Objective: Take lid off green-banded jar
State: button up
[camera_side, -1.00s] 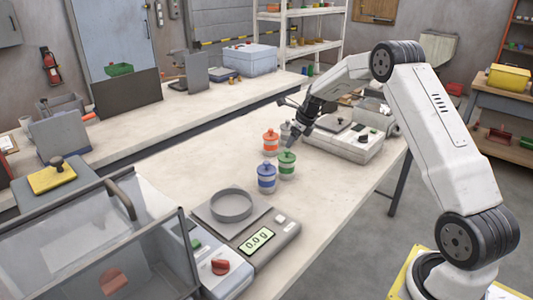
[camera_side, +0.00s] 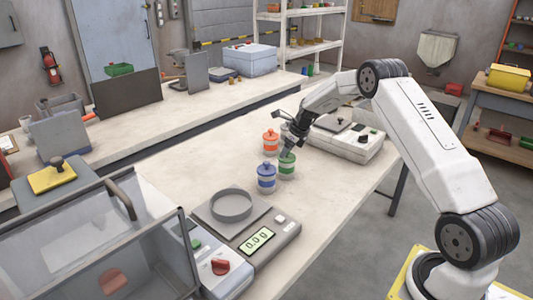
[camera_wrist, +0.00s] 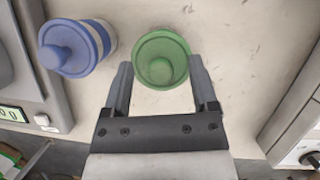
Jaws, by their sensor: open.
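The green-banded jar (camera_side: 286,169) stands on the table with its green lid (camera_wrist: 162,60) on. In the wrist view the lid, with its round knob, lies between the ends of my open gripper fingers (camera_wrist: 159,80). In the side view my gripper (camera_side: 290,151) is just above this jar and covers part of its lid. Whether a finger touches the lid I cannot tell.
The blue-banded jar (camera_side: 266,177) stands close on the left, also in the wrist view (camera_wrist: 75,48). The orange-banded jar (camera_side: 271,142) stands behind. A scale (camera_side: 255,237) with a grey ring is in front. A grey-white machine (camera_side: 345,143) is to the right.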

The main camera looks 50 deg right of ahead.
dwell(0.4)
grip_shut()
jog(key=shift+r, duration=0.85)
jog(key=s+a+r, duration=0.5)
jog(key=s+r, duration=0.6)
jog(key=s, duration=0.2)
jog(key=shift+r, duration=0.15)
jog(key=shift+a, duration=0.1)
